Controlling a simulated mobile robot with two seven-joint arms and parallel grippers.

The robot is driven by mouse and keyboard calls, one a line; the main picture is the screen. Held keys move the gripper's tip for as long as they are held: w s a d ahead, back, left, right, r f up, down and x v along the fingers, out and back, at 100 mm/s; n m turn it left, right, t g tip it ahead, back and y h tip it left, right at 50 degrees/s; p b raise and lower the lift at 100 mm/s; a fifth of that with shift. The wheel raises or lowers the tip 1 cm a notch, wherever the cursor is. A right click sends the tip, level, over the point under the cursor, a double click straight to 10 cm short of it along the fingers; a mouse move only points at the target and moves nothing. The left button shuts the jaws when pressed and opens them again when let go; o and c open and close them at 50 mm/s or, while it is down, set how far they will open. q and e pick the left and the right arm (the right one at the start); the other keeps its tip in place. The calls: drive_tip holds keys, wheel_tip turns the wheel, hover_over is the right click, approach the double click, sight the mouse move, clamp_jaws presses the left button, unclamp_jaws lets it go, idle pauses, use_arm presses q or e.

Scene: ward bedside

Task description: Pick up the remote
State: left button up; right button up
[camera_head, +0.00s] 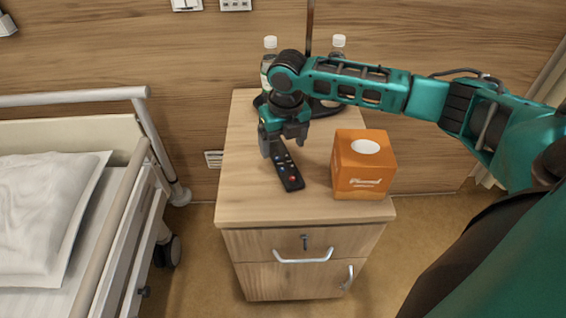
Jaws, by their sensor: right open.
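The black remote (289,175) lies on the wooden bedside cabinet's top (245,190), with small coloured buttons. Its near end is in plain view. Its far end is partly hidden by my right gripper (284,150). The right gripper is open, points down over the far part of the remote, and has its fingers close around or just above it. I cannot tell whether the fingers touch the remote. My left gripper is not in the head view.
An orange tissue box (362,170) stands just right of the remote. Two bottles with white caps (270,42) (338,42) and a dark round base (325,108) stand at the back. A bed (60,210) with a rail is at the left. The cabinet top's left front is clear.

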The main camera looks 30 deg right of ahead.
sight(283, 160)
drive_tip(key=f, duration=0.2)
drive_tip(key=f+b, duration=0.1)
drive_tip(key=f, duration=0.2)
drive_tip(key=shift+w+d, duration=0.15)
drive_tip(key=shift+d, duration=0.05)
drive_tip(key=c, duration=1.2)
